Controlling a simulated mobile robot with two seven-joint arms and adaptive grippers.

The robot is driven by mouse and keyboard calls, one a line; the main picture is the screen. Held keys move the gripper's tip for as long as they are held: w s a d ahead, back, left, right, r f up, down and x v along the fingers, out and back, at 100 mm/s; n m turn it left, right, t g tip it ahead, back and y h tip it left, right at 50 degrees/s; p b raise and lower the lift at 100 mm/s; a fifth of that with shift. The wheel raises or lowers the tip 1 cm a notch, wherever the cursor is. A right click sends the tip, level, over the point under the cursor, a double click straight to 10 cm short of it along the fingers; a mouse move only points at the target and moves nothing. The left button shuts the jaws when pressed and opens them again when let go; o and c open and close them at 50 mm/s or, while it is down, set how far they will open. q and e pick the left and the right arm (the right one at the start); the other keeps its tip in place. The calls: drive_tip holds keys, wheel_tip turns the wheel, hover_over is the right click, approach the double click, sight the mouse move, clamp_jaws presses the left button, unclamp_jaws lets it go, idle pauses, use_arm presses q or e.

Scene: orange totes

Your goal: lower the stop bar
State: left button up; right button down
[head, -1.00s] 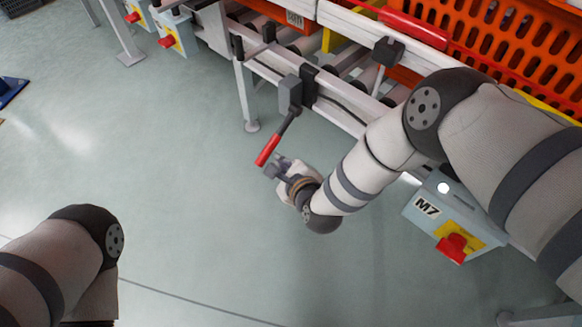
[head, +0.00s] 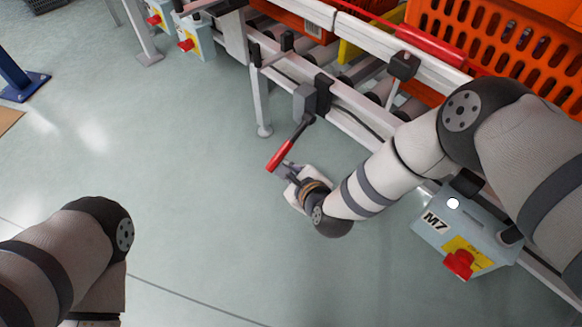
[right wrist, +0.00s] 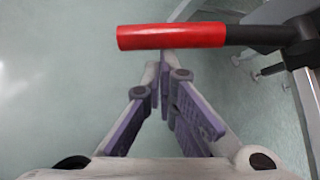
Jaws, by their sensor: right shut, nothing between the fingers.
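A lever with a red grip (head: 280,155) and a black shaft sticks out from a grey block (head: 305,99) on the conveyor's side rail. A long red bar (head: 432,46) lies along the conveyor's edge at the top; I cannot tell whether it is the stop bar. My right gripper (head: 283,170) is at the lever's red end, its fingers shut and empty. In the right wrist view, the red grip (right wrist: 172,36) runs across just beyond the closed fingertips (right wrist: 165,62); whether they touch is unclear. My left gripper is out of view; only my left arm shows.
Orange totes (head: 555,62) stand on the roller conveyor (head: 350,124) at the top right. A grey control box marked M7 (head: 450,228) with a red button hangs right of my right wrist. A blue post base (head: 27,87) stands far left. The middle floor is clear.

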use_arm(q)
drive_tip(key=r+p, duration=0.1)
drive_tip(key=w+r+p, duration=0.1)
drive_tip(key=p, duration=0.1)
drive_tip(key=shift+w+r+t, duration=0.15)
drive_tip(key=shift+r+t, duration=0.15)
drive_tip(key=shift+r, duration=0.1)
use_arm(e)
wheel_tip(320, 180, up, 13)
drive_tip(key=m+g+y, duration=0.4)
drive_tip(key=shift+s+a+r+y, duration=0.15)
drive_tip(key=shift+s+a+y, duration=0.2)
drive_tip(key=shift+a+y, duration=0.1)
use_arm(q)
drive_tip(key=shift+p, duration=0.3)
use_arm(e)
drive_tip(key=shift+w+r, duration=0.1)
